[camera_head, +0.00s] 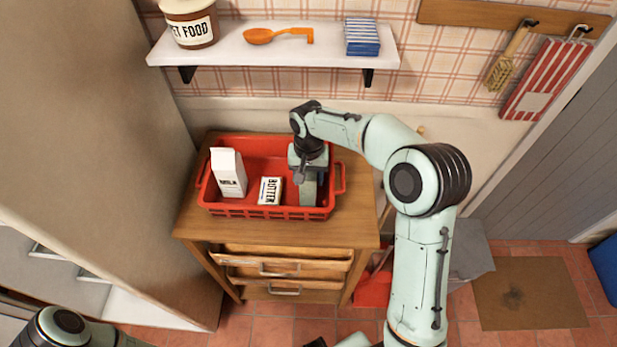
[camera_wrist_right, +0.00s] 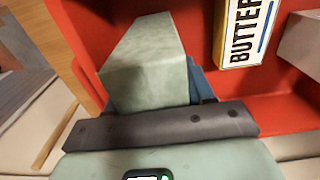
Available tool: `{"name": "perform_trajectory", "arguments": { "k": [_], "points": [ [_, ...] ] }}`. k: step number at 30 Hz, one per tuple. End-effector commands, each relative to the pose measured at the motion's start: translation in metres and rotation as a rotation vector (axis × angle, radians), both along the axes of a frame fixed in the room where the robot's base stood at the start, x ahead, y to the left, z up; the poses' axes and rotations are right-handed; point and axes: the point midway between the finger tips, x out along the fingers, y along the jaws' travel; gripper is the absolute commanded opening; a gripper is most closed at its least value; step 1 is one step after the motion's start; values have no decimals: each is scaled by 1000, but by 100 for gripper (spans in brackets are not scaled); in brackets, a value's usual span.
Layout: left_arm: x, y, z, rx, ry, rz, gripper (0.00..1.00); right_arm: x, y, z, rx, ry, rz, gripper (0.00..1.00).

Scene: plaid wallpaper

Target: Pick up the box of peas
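The red crate (camera_head: 222,208) stands on a wooden cabinet. My right gripper (camera_head: 309,197) points down into its right end. In the right wrist view a pale green block-like part (camera_wrist_right: 145,75) hides the space between the fingertips, with bits of blue (camera_wrist_right: 203,82) showing behind it. I cannot tell whether the blue is a box or part of the gripper. I cannot make out the box of peas in either view, nor whether the fingers are open or shut. My left gripper is not in view; only part of the left arm shows at bottom left.
A milk carton (camera_head: 229,172) stands in the crate's left part. A butter pack (camera_head: 270,191) lies mid-crate, left of my right gripper; it also shows in the right wrist view (camera_wrist_right: 245,35). A shelf (camera_head: 218,54) hangs above. The cabinet (camera_head: 200,225) has drawers partly open.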

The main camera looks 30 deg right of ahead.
Motion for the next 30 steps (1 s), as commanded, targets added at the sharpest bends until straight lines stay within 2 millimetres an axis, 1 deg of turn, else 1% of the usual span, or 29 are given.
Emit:
{"name": "perform_trajectory", "arguments": {
  "k": [1,2,10,14,17,20,21,27,30],
  "points": [
    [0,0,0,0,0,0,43,0,0,0,0,0,0,19],
    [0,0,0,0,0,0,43,0,0,0,-1,-1,0,13],
    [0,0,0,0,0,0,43,1,0,3,0,-2,0,13],
    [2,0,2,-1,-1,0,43,1,0,15,0,-4,0,13],
    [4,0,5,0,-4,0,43,2,0,36,-1,-9,1,13],
    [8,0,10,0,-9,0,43,2,0,63,0,-9,1,13],
    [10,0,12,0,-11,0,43,2,0,76,0,-11,0,13],
    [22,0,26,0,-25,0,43,3,0,135,0,-10,1,13],
    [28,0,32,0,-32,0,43,2,0,159,0,-8,1,13]
  ]
}}
